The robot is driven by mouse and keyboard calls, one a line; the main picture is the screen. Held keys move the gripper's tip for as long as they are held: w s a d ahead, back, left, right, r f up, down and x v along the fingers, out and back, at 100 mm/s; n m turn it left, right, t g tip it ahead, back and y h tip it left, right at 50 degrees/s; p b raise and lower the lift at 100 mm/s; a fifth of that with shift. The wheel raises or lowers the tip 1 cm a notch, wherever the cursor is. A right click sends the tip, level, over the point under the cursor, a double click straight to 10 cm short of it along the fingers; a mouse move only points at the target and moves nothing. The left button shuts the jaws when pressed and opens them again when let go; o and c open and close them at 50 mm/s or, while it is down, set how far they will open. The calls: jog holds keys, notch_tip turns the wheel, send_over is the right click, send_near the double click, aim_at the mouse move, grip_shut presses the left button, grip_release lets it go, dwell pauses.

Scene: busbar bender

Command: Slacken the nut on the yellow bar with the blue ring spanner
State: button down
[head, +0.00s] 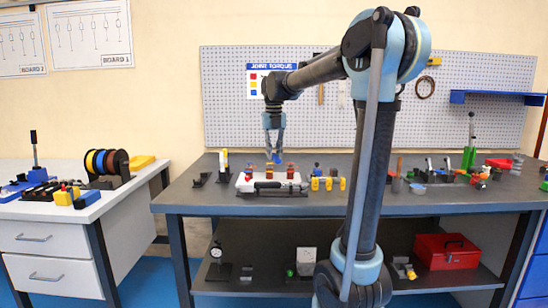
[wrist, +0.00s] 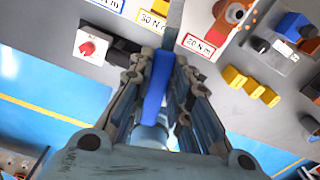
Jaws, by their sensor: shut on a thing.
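My gripper (head: 274,148) points down above the workbench. It is shut on the blue ring spanner (head: 277,158), which also shows between the fingers in the wrist view (wrist: 157,85). The spanner's ring end is not clear in either view. Below the gripper is a pale block (head: 242,186) with small reddish and dark pieces on top. I cannot make out the yellow bar or its nut for certain. In the wrist view a label reading 20 N m (wrist: 199,45) lies right of the spanner, near an orange-red piece (wrist: 231,14).
Small yellow pieces (head: 316,184) stand right of the block and show in the wrist view (wrist: 250,87). A black handled tool (head: 270,190) lies in front of the block. A yellow-and-white upright piece (head: 224,162) stands to the left. More tools crowd the bench's right side.

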dwell(0.4)
jog(key=shift+a+r+m, duration=0.95)
jog(key=shift+a+m, duration=2.1)
jog(key=shift+m, duration=0.65)
jog(key=shift+w+f, duration=0.25)
jog(key=shift+f, duration=1)
jog(key=shift+w+f, duration=0.2)
jog(key=shift+f, duration=1.05)
jog(key=shift+s, duration=0.1)
